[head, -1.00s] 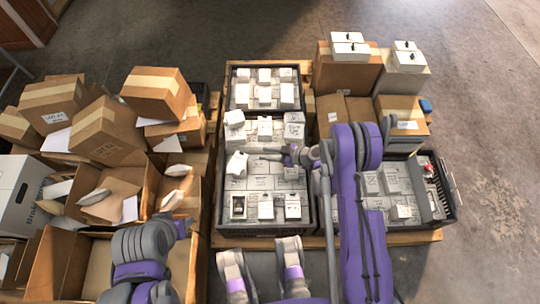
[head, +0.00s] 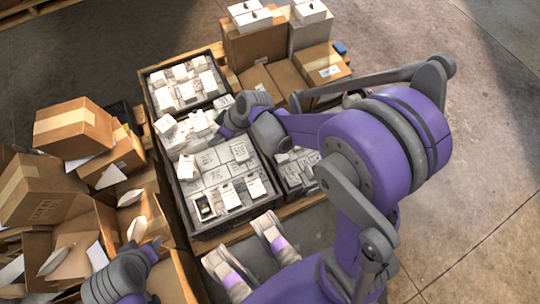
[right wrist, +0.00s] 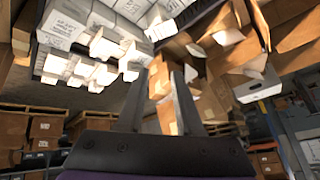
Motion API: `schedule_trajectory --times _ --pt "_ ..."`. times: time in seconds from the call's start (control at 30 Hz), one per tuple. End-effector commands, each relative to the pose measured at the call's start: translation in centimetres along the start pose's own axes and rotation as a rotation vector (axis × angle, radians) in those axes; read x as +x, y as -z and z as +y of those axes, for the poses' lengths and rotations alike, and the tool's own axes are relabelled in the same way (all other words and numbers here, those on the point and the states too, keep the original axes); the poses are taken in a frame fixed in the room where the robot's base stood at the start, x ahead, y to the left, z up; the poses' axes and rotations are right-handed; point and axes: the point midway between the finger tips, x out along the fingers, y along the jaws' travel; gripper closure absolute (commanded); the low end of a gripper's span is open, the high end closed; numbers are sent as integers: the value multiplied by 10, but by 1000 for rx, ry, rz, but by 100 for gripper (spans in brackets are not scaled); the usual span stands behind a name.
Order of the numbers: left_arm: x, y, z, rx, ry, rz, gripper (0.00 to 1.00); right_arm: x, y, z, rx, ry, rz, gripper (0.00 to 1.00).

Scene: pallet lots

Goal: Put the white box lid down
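My right gripper (head: 226,126) is over the right side of the long dark crate (head: 196,229), beside the small white boxes in its middle. In the right wrist view its two fingers (right wrist: 160,80) stand apart with nothing held between them. Loose white pieces (head: 172,134) sit at the crate's middle left, some tilted; I cannot tell which is the box lid. A white piece (right wrist: 131,61) shows just beyond the fingers in the right wrist view. My left gripper (head: 152,250) is low at the left, its fingers not clear.
Open brown cartons (head: 75,232) crowd the left. Brown boxes topped with white boxes (head: 252,20) stand behind at the right. A second crate of white boxes (head: 296,172) is partly hidden by my right arm. Bare floor (head: 490,180) lies to the right.

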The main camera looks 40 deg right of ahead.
Motion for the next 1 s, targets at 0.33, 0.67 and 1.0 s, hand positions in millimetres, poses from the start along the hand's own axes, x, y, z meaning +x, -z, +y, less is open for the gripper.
schedule_trajectory --times 0.33,0.67,1.0 --pt "0 0 0 0 0 0 50 -90 -56 -39 198 -193 -104 65" --pt "0 0 0 0 0 0 50 -142 -118 -56 350 -374 -122 65" --pt "0 0 0 0 0 0 50 -152 -134 -58 387 -421 -116 65"
